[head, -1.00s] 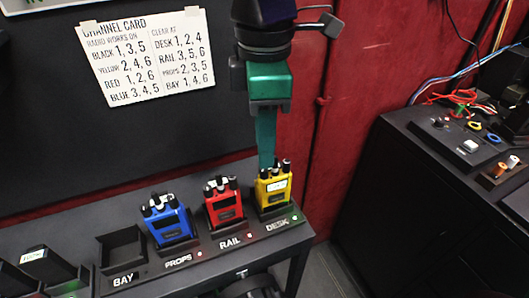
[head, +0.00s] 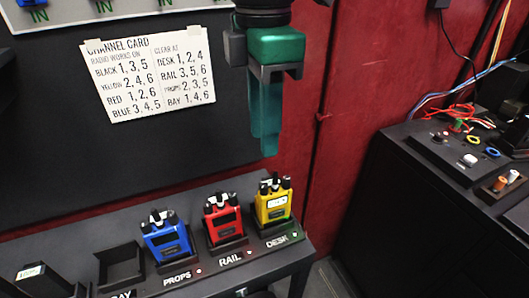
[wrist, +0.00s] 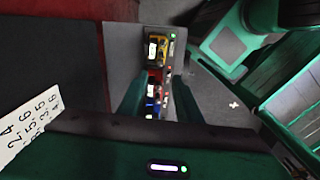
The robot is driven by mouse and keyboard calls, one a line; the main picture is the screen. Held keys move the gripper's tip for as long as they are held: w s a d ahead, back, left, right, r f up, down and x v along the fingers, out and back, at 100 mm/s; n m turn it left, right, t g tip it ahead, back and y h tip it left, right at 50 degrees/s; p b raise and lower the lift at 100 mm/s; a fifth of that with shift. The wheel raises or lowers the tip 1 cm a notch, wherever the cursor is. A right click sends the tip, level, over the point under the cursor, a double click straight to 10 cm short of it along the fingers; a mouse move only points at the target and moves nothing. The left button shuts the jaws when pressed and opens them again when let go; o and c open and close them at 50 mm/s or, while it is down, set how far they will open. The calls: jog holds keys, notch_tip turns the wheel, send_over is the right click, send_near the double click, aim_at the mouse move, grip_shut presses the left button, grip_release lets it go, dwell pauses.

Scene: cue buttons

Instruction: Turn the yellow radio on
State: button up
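The yellow radio (head: 272,206) stands upright in the rack slot marked DESK, at the right end of the row. It has dark knobs and a stub antenna on top and a pale label or display on its front, too small to read. A small green light shows by DESK. My gripper (head: 265,150) hangs above and slightly left of the radio in the picture, with a gap between them. In the wrist view my gripper (wrist: 156,85) shows its two fingers apart with nothing held between them. The yellow radio (wrist: 157,50) shows beyond the fingertips there.
The red radio (head: 224,221) stands at RAIL and the blue radio (head: 166,238) at PROPS, close beside the yellow one. The BAY slot (head: 121,265) is empty. A channel card (head: 155,76) is on the dark board behind. A dark console (head: 440,190) with cables stands right.

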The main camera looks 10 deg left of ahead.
aim_at(264, 184)
notch_tip(264, 184, down, 11)
jog(key=shift+r+n, duration=0.1)
jog(key=shift+n, duration=0.9)
jog(key=shift+c, duration=0.3)
grip_shut()
